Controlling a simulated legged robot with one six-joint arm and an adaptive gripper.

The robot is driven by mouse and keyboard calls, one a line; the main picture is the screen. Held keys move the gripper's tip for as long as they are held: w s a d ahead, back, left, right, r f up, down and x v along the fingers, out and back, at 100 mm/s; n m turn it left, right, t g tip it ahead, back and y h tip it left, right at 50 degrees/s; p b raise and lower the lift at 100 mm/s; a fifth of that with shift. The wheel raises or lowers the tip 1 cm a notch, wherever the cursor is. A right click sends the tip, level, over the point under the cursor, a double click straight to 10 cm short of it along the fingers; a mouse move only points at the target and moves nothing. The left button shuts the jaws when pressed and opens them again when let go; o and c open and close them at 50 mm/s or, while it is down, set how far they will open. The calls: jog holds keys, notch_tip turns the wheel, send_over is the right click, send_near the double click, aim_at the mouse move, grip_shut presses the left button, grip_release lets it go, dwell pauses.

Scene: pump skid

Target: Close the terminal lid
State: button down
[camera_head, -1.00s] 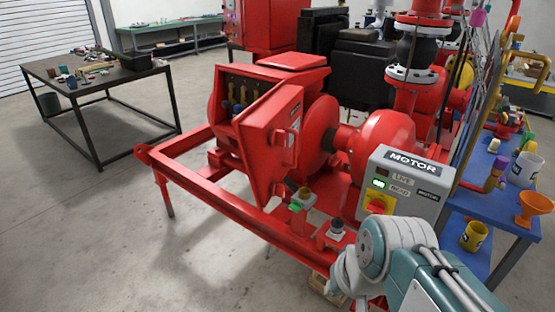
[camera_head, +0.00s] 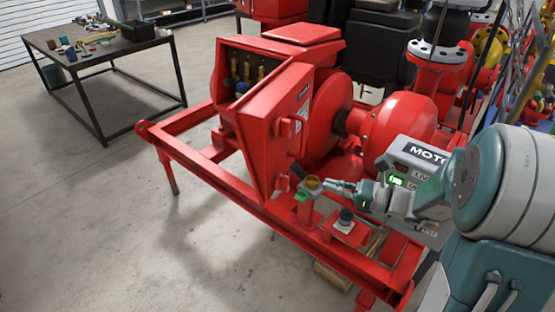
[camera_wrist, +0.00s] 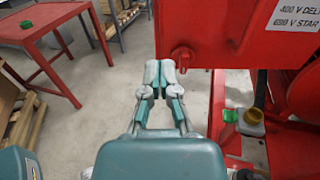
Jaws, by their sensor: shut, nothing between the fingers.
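The red terminal lid (camera_head: 280,125) stands open, swung out from the terminal box (camera_head: 225,105). The box's inside shows several dark and yellowish terminals (camera_head: 247,72). My gripper (camera_head: 332,184) is shut and empty, to the right of the lid's lower edge in the head view. In the wrist view my gripper (camera_wrist: 161,78) points at the lower left corner of the lid (camera_wrist: 225,35). A rounded red tab with a hole (camera_wrist: 182,57) sits close to the fingertips. Whether they touch it I cannot tell.
A green and yellow fitting (camera_head: 308,190) and a dark knob (camera_head: 346,216) sit on the skid frame (camera_head: 215,185) below the lid. The grey MOTOR panel (camera_head: 408,160) is partly behind my arm. A dark workbench (camera_head: 110,50) stands at left; the floor between is clear.

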aim_at(268, 165)
jog(key=x, duration=1.4)
jog(key=shift+w+d, duration=0.1)
jog(key=shift+w, duration=0.2)
jog(key=shift+w+r+m+t, duration=0.1)
jog(key=shift+m+t, duration=0.2)
